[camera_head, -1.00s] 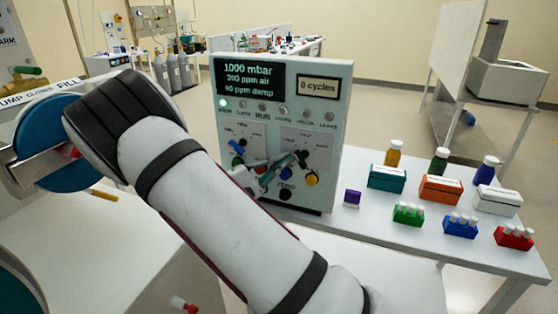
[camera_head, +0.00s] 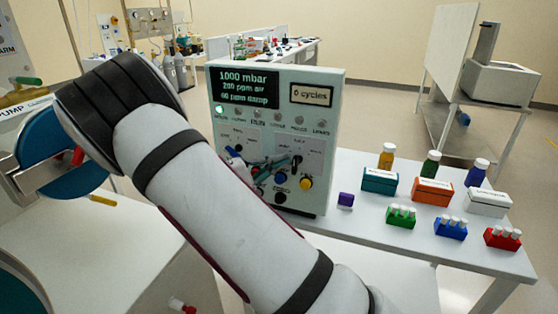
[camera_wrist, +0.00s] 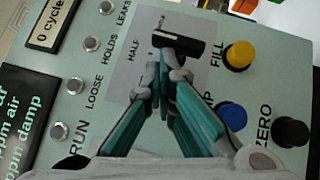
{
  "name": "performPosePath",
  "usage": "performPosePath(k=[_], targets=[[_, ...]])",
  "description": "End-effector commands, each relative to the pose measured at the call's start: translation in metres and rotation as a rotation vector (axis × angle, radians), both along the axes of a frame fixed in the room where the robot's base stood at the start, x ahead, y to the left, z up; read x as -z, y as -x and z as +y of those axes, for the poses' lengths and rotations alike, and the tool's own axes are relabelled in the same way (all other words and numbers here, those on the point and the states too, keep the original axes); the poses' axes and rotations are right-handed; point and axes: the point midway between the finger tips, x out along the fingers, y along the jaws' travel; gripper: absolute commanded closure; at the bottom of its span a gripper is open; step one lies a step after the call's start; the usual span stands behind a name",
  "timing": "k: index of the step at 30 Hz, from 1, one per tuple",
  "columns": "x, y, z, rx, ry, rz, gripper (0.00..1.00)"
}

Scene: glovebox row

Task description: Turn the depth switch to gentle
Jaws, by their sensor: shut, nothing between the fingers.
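The control box (camera_head: 318,130) stands on the white table, with a dark display reading 1000 mbar. Its right-hand grey plate (camera_wrist: 125,65) carries a black bar-shaped switch handle (camera_wrist: 180,42), with HALF legible beside it in the wrist view. I cannot read a word "depth" or "gentle". My gripper (camera_wrist: 166,72), with teal fingers, is shut and empty, its tips right at the handle's near side. Whether they touch it is unclear. In the head view my gripper (camera_head: 288,167) is in front of the same plate, and my arm covers the panel's lower left.
Near the handle are a yellow FILL button (camera_wrist: 239,55), a blue button (camera_wrist: 231,116) and a black ZERO knob (camera_wrist: 291,132).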

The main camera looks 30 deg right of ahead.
Motion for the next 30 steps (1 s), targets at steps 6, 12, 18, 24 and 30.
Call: performPosePath(k=[6,12,18,24,30], targets=[[-0.011,0.004,-0.002,0.003,-0.112,-0.142,1.00],[-0.015,0.006,-0.004,0.004,-0.198,-0.249,1.00],[-0.017,0.008,-0.005,0.004,-0.257,-0.324,1.00],[-0.018,0.008,-0.006,0.004,-0.288,-0.361,1.00],[-0.017,0.008,-0.006,0.003,-0.296,-0.370,1.00]])
